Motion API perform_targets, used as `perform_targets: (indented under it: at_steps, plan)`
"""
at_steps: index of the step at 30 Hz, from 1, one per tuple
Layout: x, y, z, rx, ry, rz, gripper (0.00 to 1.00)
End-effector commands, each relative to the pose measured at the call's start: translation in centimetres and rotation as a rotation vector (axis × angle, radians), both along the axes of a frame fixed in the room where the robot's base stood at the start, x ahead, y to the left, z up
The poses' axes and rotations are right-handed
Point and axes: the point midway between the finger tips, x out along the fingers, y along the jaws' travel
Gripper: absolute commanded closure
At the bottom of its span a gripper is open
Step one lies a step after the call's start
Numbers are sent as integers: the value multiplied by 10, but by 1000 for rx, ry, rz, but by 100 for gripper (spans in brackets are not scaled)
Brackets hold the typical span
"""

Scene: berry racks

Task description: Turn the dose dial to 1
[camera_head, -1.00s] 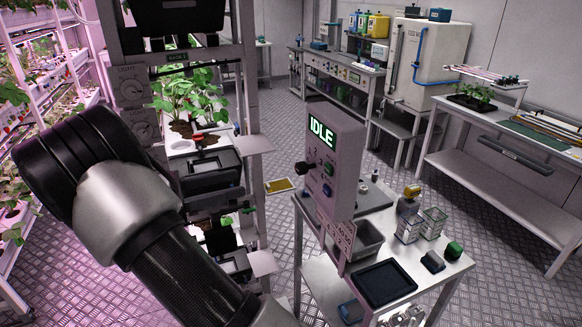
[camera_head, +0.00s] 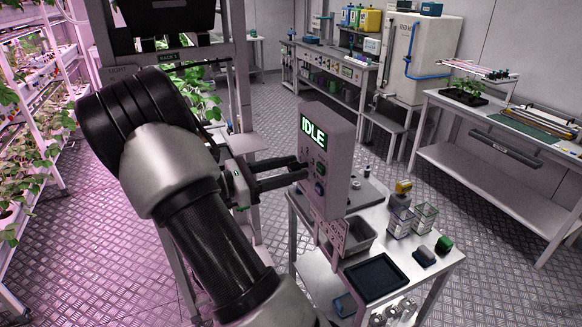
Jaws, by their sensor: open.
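The dosing box (camera_head: 335,155) stands upright on the metal cart, its lit screen (camera_head: 313,132) reading IDLE.
The cart (camera_head: 420,268) holds a grey bin (camera_head: 362,236), a black tray (camera_head: 375,279), clear containers (camera_head: 424,217), and dark and green blocks. A shelf frame stands behind my arm at left. Benches line the back and right, with open floor between.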

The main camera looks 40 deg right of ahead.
Motion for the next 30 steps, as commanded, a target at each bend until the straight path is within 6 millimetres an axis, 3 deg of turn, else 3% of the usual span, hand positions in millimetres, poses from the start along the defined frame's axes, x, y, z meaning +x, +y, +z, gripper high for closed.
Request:
perform_targets:
  at_steps: [10, 18, 30]
  plan:
    - [-1, -5, 0, -1, 1, 0, 58]
    - [-1, -5, 0, 0, 1, 0, 99]
    - [-1, -4, -2, -20, -84, 0, 99]
